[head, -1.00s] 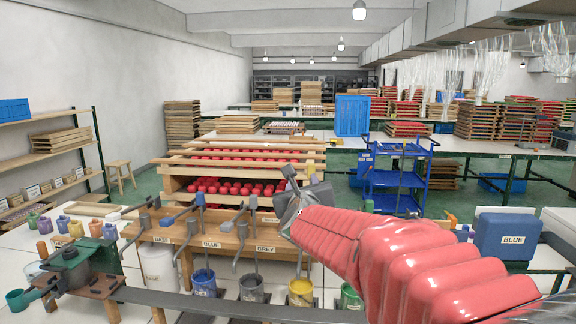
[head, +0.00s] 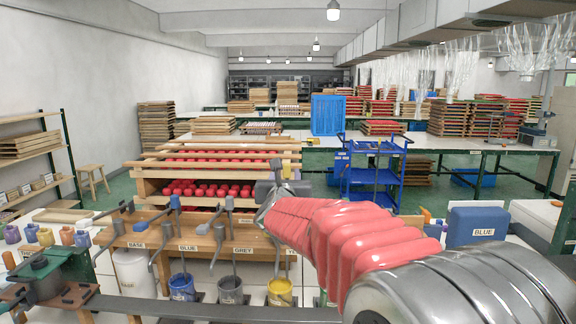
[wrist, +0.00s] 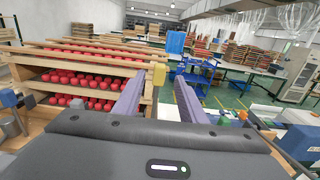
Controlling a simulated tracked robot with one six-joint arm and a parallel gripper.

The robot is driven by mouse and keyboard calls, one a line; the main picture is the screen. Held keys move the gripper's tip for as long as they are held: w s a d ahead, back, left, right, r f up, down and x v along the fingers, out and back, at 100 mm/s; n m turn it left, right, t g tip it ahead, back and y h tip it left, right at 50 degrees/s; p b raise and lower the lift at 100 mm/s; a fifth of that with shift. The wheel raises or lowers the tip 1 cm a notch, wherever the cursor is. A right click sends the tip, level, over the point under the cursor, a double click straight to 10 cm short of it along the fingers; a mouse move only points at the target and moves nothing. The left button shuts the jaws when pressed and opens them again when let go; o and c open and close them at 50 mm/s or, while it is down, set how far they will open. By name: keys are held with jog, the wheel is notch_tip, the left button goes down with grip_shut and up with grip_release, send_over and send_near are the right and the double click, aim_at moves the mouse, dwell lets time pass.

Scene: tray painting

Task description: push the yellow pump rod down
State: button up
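The lower part of the rod is hidden behind my gripper and red-sleeved arm. A bucket of yellow paint (head: 280,293) stands below the pump bench (head: 160,229).
Grey-handled pumps and a blue-handled pump (head: 174,201) stand to the left on the bench. A wooden rack of red pieces (head: 215,172) stands behind. A blue trolley (head: 375,180) and a blue container (head: 476,226) are to the right. A grey rail (head: 205,309) crosses in front.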

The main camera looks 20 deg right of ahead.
aim_at(287, 164)
jog(key=x, duration=1.1)
jog(key=shift+w, duration=0.2)
jog(key=shift+c, duration=0.5)
grip_shut()
